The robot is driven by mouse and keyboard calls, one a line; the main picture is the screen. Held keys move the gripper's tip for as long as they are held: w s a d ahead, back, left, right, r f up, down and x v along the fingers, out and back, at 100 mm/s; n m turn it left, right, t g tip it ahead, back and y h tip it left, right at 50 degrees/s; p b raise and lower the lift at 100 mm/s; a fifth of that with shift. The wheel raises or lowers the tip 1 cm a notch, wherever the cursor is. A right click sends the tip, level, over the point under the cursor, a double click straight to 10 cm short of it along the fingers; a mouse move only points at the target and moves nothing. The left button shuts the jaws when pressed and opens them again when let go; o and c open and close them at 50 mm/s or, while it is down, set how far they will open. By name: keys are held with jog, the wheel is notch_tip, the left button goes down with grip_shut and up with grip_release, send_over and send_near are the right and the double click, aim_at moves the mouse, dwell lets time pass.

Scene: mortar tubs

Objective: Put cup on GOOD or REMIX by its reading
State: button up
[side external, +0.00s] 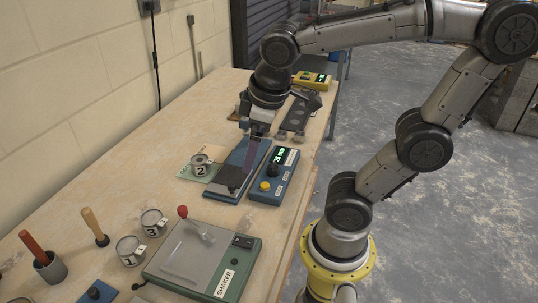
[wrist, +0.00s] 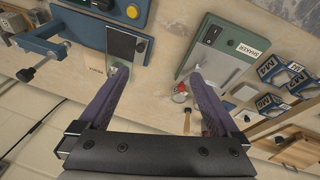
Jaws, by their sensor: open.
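A grey metal cup marked 2 (side external: 201,165) stands on a pale green pad (side external: 186,174) left of a blue flat plate device (side external: 232,192). Two more grey cups, one farther (side external: 153,222) and one nearer (side external: 130,250), stand at the front left. My gripper (side external: 252,158) points down above the blue plate device, right of the cup marked 2. Its purple fingers are apart, with nothing held between them in the wrist view (wrist: 158,72). A blue meter (side external: 270,180) with lit green digits stands right of the plate; I cannot read them surely. No GOOD or REMIX lettering is legible.
A green shaker (side external: 190,262) with a red-knobbed lever is in front; it also shows in the wrist view (wrist: 212,38). A yellow meter (side external: 313,80) stands at the back. A holder with a red-handled tool (side external: 50,268) is at left. Bench is clear at back left.

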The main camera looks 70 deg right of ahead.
jog(key=s, duration=0.1)
jog(key=s+a+m+t+y, duration=0.1)
jog(key=s+a+m+t, duration=0.1)
jog(key=s, duration=0.1)
jog(key=shift+f, duration=0.2)
dwell(1.1)
